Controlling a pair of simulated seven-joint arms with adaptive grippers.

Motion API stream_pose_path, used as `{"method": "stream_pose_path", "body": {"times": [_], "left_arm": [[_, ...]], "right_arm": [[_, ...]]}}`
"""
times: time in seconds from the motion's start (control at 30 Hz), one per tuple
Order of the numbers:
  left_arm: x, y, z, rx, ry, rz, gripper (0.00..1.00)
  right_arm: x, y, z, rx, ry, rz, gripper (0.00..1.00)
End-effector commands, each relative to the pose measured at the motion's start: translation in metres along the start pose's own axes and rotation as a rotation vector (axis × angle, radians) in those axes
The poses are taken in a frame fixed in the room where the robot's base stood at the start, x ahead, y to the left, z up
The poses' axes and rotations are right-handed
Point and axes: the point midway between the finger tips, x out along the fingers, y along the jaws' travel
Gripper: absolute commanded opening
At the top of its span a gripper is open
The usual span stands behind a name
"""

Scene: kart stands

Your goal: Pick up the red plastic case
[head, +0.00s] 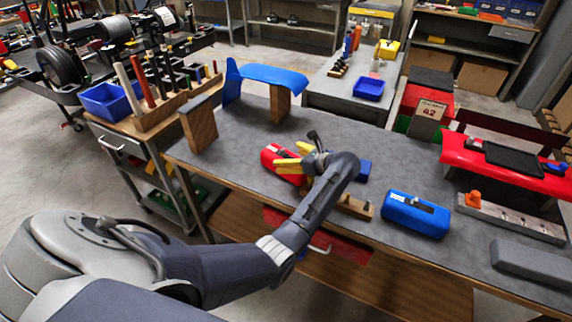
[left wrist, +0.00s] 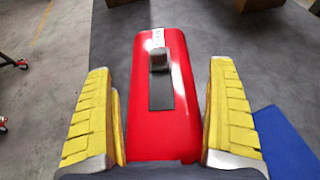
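The red plastic case (head: 270,155) lies on the grey workbench near its front edge, partly hidden by my left gripper (head: 288,160). In the left wrist view the case (left wrist: 185,100) shows a dark strip with a grey handle or latch and a white label on top. The yellow fingers of my left gripper (left wrist: 160,72) are spread, one on each side of the case. Narrow gaps show between the fingers and the case, mostly toward the tips; contact lower down cannot be told. My right gripper is not in view.
A blue case (head: 417,214) and a wooden block (head: 354,207) lie right of my gripper on the workbench (head: 230,168). A small blue object (head: 366,171) is close behind my wrist. Wooden stands under a blue curved panel (head: 262,76) rise at the back left.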

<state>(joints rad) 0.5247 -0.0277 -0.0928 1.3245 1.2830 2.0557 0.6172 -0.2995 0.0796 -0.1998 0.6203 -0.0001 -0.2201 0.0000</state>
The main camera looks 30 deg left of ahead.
Motion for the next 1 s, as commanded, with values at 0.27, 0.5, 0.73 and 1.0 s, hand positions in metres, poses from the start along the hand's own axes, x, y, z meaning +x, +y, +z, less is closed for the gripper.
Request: {"method": "stream_pose_path", "body": {"times": [0.27,0.5,0.73,1.0], "left_arm": [[0.0,0.0,0.0,0.0,0.0,0.0,0.57],[-0.001,0.0,0.0,0.0,-0.001,-0.001,0.33],[-0.001,-0.001,0.001,-0.001,0.0,-0.002,0.33],[-0.009,-0.002,0.016,-0.005,0.001,-0.004,0.33]], "right_arm": [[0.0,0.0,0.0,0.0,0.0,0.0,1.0],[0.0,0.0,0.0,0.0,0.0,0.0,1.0],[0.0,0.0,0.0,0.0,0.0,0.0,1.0],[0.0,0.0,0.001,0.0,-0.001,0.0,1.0]]}}
